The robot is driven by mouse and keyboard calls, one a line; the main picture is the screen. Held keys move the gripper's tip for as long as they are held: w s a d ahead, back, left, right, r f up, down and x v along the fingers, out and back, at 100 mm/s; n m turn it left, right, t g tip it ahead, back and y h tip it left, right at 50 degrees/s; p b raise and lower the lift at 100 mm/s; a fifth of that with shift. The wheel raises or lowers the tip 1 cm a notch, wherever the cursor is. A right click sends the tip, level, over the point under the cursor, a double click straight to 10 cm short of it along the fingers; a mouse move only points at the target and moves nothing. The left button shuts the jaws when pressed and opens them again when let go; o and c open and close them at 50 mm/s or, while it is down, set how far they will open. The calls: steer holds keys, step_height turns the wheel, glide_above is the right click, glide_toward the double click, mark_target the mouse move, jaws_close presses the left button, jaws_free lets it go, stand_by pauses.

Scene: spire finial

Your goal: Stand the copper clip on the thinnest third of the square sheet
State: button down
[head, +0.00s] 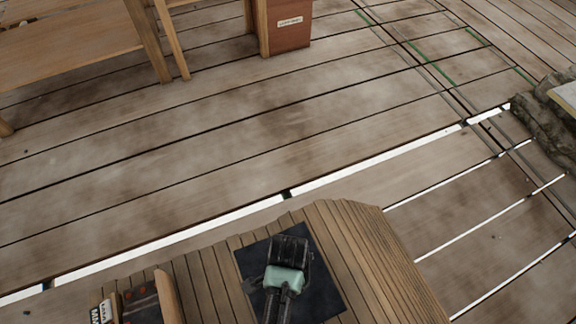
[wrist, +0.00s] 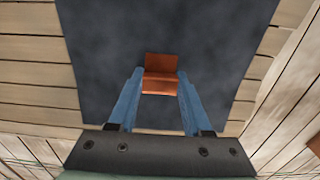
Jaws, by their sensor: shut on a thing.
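The copper clip (wrist: 160,85) is an orange-brown, bent piece between the two blue fingers of my gripper (wrist: 158,76) in the wrist view. The fingers are shut on its sides. The dark blue-grey square sheet (wrist: 100,40) fills the background behind it. I cannot tell whether the clip touches the sheet. In the head view my gripper (head: 288,255) is over the middle of the sheet (head: 326,293), and the clip is hidden there. No difference in thickness between the sheet's thirds is readable.
The sheet lies on a slatted wooden table (head: 365,245), whose edge drops off behind and to the right. An open wooden box (head: 167,298) with dark contents stands left of the sheet. A wooden bench (head: 70,45), a red-brown labelled box (head: 290,27) and a rock (head: 540,122) are farther off.

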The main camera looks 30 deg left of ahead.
steer(key=shift+c, duration=1.7)
jaws_free()
steer(key=shift+f, duration=0.1)
step_height(320, 180, up, 12)
steer(key=p, duration=0.5)
